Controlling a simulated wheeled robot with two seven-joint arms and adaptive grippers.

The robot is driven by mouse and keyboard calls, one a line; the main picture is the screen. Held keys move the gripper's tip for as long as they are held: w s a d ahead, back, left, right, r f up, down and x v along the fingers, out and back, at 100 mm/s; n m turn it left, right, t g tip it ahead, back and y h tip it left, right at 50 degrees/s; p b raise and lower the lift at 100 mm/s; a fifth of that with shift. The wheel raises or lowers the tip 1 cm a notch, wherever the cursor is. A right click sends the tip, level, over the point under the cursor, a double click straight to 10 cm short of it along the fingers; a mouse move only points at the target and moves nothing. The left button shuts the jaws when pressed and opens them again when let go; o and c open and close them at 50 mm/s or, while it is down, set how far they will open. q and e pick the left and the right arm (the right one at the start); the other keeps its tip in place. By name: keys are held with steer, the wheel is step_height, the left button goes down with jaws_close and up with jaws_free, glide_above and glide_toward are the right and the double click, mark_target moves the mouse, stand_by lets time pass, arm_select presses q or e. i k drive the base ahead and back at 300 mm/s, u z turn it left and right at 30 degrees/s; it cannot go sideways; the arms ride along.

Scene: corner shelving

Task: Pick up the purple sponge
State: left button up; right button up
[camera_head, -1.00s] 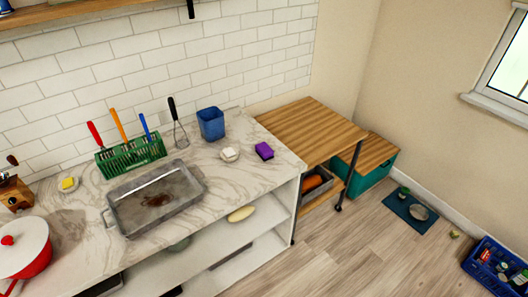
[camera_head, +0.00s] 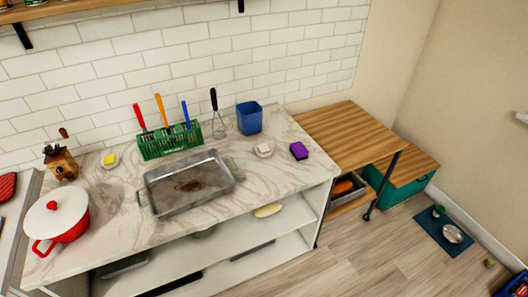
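The purple sponge (camera_head: 299,151) lies on the marble counter (camera_head: 270,185), near its right end. It is just right of a small white dish (camera_head: 263,150) with something pale on it. Nothing covers the sponge. Neither of my grippers is in the head view.
A metal roasting pan (camera_head: 187,184) with a dark stain sits left of the sponge. A blue container (camera_head: 249,118) and a green rack (camera_head: 168,141) with utensils stand behind. A red pot (camera_head: 58,221) is far left. A wooden table (camera_head: 345,136) adjoins at right. Floor in front is clear.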

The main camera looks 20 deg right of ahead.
mark_target(298, 150)
steer(key=k, duration=0.55)
steer(key=z, duration=1.05)
steer(key=i, duration=1.6)
steer(key=u, duration=0.75)
